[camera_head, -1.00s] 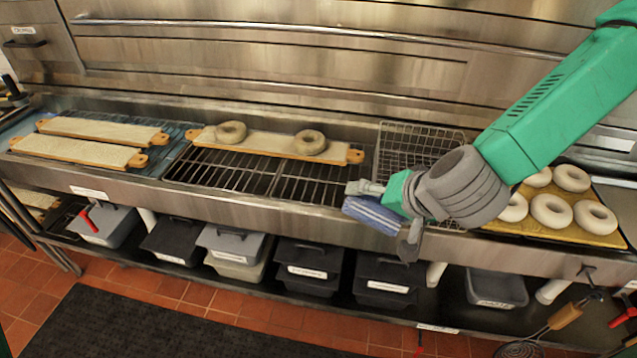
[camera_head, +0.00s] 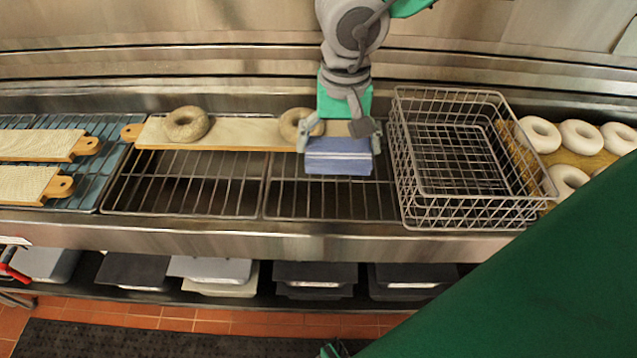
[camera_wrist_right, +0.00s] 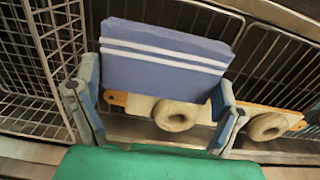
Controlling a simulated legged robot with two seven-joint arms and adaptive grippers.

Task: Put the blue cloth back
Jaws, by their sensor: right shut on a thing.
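The blue cloth (camera_head: 338,160) is a folded block with white stripes, and it also shows in the right wrist view (camera_wrist_right: 165,65). My right gripper (camera_head: 340,140) is shut on it, with one finger at each side. It holds the cloth over the right part of the metal grate, just left of the wire basket and in front of the board with bagels. Whether the cloth touches the grate cannot be told. My left gripper is not in view.
A wire basket (camera_head: 455,205) stands right of the cloth, with a tray of pale bagels (camera_head: 580,137) beyond it. A wooden board (camera_head: 235,133) carrying two bagels lies behind the grate (camera_head: 185,185). More boards (camera_head: 35,145) lie left. The left grate is clear.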

